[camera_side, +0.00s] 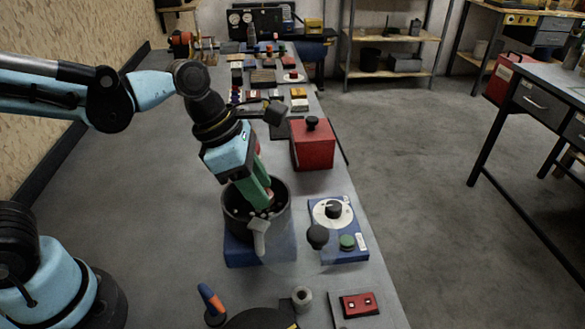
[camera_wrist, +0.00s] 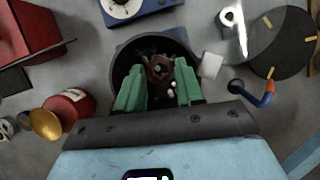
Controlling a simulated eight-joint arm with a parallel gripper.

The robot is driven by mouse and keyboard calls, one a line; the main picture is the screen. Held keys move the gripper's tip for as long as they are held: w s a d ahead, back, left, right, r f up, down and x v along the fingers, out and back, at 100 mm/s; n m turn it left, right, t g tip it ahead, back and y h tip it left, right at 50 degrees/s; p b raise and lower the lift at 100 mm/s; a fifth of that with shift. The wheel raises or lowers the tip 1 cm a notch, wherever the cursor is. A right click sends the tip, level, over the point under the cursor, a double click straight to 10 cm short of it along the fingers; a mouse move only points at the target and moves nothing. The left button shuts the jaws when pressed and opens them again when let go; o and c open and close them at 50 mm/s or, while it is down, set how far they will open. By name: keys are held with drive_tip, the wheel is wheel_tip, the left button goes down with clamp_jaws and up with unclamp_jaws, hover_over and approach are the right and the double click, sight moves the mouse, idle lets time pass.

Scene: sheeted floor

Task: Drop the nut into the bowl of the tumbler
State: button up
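A reddish-brown nut (camera_wrist: 160,67) sits between the two green fingertips of my gripper (camera_wrist: 160,75) in the wrist view, and both fingers appear to touch it. In the side view my gripper (camera_side: 266,196) points down into the mouth of the tumbler's black bowl (camera_side: 238,226), and a small reddish bit shows at the fingertips. The bowl also shows in the wrist view (camera_wrist: 120,62), with its rim around the fingertips and small pale bits inside. The bowl stands on a blue base (camera_side: 242,254). The bowl's floor is partly hidden by the fingers and shadow.
A blue box with a white dial (camera_side: 325,212) and a black knob (camera_side: 318,236) stand right of the bowl. A red box (camera_side: 312,148) is behind. A metal ring-like part (camera_side: 301,299), a blue-orange handle (camera_side: 211,299) and a red switch block (camera_side: 360,304) lie in front.

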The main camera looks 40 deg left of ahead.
drive_tip(key=o, duration=0.4)
drive_tip(key=shift+r, duration=0.1)
drive_tip(key=v, duration=1.2)
drive_tip(key=a+f+m+t+y, duration=0.1)
drive_tip(key=a+f+m, duration=0.3)
drive_tip(key=m, duration=0.9)
drive_tip(key=a+f+m+t+y, duration=0.2)
drive_tip(key=a+f+m, duration=0.3)
drive_tip(key=m, duration=0.7)
drive_tip(key=shift+w+f+m+t, duration=0.25)
drive_tip(key=shift+f+m+t, duration=0.15)
drive_tip(key=shift+t, duration=0.3)
